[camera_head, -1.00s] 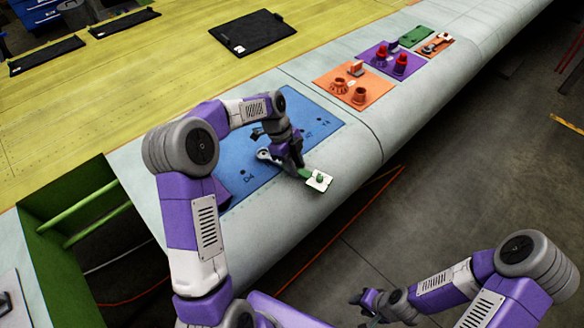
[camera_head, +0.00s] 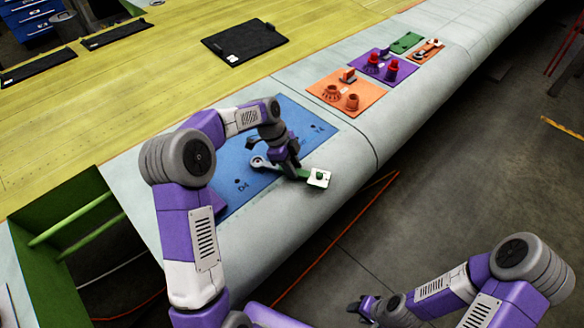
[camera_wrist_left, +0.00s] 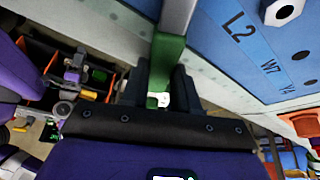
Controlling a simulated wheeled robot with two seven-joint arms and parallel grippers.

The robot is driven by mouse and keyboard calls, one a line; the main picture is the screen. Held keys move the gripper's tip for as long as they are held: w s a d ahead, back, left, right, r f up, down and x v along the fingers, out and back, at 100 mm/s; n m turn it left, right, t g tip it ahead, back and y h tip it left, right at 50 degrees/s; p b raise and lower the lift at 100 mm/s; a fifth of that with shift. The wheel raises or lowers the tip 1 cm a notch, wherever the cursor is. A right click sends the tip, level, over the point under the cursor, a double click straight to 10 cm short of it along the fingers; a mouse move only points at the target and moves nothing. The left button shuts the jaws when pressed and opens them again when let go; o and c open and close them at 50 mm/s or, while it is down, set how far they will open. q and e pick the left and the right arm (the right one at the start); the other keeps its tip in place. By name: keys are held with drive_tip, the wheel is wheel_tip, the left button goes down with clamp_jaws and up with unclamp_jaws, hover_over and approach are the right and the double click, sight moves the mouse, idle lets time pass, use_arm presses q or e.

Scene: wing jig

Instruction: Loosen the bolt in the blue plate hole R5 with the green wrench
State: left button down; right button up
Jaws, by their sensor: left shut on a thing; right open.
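The green wrench (camera_head: 307,175) lies low over the blue plate (camera_head: 236,185), its grey ring end (camera_head: 258,162) over the plate and its white-tagged tail past the near edge. My left gripper (camera_head: 291,168) is shut on its handle; the green handle (camera_wrist_left: 168,58) also shows between the fingers in the left wrist view. Whether the ring end sits around a bolt cannot be told. The R5 label is not readable. My right gripper (camera_head: 362,311) is open and empty, away from the wing.
An orange plate (camera_head: 324,85) and a purple plate (camera_head: 365,68) with fittings lie farther along the wing, beyond them a green plate (camera_head: 407,42) and another orange plate (camera_head: 420,57). A black mat (camera_head: 245,42) lies on the yellow surface. The wing's near edge is close.

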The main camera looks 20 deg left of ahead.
use_arm(q)
drive_tip(key=shift+r, duration=0.15)
drive_tip(key=shift+r+p, duration=2.4)
drive_tip(key=shift+r, duration=1.05)
